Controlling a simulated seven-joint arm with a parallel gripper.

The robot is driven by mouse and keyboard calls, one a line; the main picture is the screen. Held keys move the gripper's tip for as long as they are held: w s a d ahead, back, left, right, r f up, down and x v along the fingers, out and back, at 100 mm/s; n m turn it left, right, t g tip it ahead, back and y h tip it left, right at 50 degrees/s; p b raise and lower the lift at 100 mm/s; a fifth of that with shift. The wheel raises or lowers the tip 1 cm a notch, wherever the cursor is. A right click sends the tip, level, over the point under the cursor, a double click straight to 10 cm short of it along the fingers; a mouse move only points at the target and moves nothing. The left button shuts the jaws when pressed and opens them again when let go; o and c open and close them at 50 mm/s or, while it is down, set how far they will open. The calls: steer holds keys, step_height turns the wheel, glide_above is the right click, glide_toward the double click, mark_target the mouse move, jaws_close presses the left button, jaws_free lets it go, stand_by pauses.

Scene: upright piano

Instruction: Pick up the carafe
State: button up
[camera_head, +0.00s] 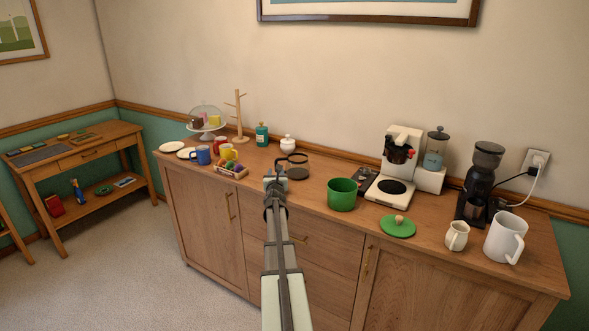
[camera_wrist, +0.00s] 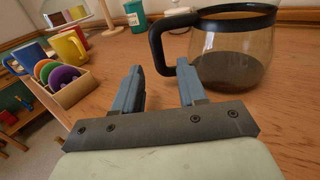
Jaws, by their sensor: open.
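The carafe is a clear glass pot with a black rim and black handle and dark liquid inside; it stands on the wooden sideboard, in the head view (camera_head: 293,172) just beyond and right of my gripper (camera_head: 276,183). In the wrist view the carafe (camera_wrist: 232,62) fills the upper right, its handle (camera_wrist: 157,48) pointing left. My gripper (camera_wrist: 160,85) is open and empty, its two blue-grey fingers apart. The handle's lower end shows ahead of the gap, close to the right finger. I cannot tell whether they touch.
A compartment box of coloured rounds (camera_wrist: 62,82) and several mugs (camera_head: 228,152) are left of my gripper. A green pot (camera_head: 341,195) stands to the right, with the white coffee maker (camera_head: 398,165) beyond. A small white jar (camera_head: 287,143) stands behind the carafe.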

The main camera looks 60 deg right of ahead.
steer(key=x, duration=0.5)
steer(key=shift+a, duration=0.1)
steer(key=shift+c, duration=0.4)
jaws_close()
